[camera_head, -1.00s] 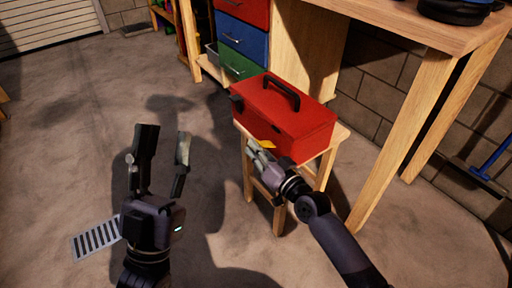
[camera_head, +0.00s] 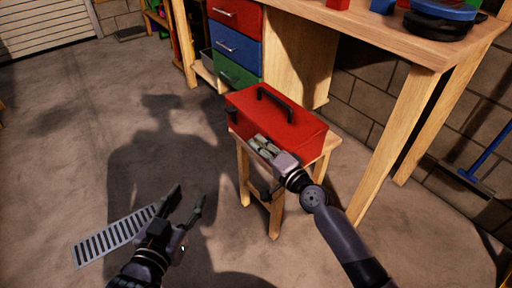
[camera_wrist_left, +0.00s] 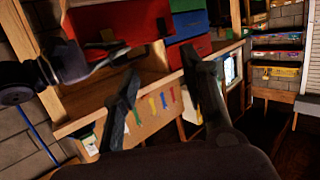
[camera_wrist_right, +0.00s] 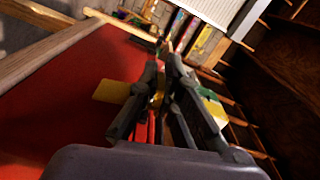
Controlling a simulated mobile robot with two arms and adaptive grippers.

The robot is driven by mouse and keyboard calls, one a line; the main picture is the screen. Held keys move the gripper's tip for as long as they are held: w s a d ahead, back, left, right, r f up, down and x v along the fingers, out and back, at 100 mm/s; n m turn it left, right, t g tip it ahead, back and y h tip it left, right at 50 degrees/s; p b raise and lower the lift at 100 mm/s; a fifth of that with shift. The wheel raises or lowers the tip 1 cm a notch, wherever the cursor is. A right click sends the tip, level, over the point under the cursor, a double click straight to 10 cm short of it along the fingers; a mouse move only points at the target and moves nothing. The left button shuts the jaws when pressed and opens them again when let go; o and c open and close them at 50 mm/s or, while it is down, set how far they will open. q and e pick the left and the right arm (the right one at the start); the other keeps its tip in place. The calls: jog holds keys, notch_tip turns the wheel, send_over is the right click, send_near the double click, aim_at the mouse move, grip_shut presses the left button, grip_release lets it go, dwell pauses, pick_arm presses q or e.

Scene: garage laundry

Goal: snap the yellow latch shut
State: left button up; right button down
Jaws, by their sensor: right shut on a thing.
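The red toolbox (camera_head: 300,135) with a black top handle (camera_head: 275,103) sits closed on a small wooden stool (camera_head: 246,185). My right gripper (camera_head: 256,144) is at its front face, shut on the yellow latch. In the right wrist view, yellow parts of the latch (camera_wrist_right: 110,91) show on either side of the right gripper's fingers (camera_wrist_right: 163,72), against the red box. In the head view the gripper hides the latch. My left gripper (camera_head: 190,194) is open and empty, low over the floor left of the stool; its spread fingers (camera_wrist_left: 165,85) show in the left wrist view.
A wooden workbench (camera_head: 415,45) stands behind the stool, with red, blue (camera_head: 236,48) and green drawers. A floor grate (camera_head: 115,237) lies near my left gripper. A blue-handled tool (camera_head: 487,153) is at the right. The floor at left is clear.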

pick_arm(q)
jog(key=shift+s+a+f+g+y, duration=0.1)
jog(key=shift+s+f+g+y, duration=0.1)
jog(key=shift+f+g, duration=0.25)
jog(key=shift+s+a+f+g+y, duration=0.1)
jog(key=shift+s+f+g, duration=0.15)
jog(key=shift+f, duration=0.3)
pick_arm(e)
jog(key=shift+w+d+r+m, duration=0.15)
jog(key=shift+w+d+m, duration=0.1)
jog(key=shift+m, duration=0.4)
jog(key=shift+w+d+r+m, duration=0.1)
jog(key=shift+d+m, duration=0.15)
jog(key=shift+m, duration=0.4)
jog(key=c, duration=1.8)
grip_release()
jog(key=shift+o, duration=0.2)
jog(key=v, duration=1.2)
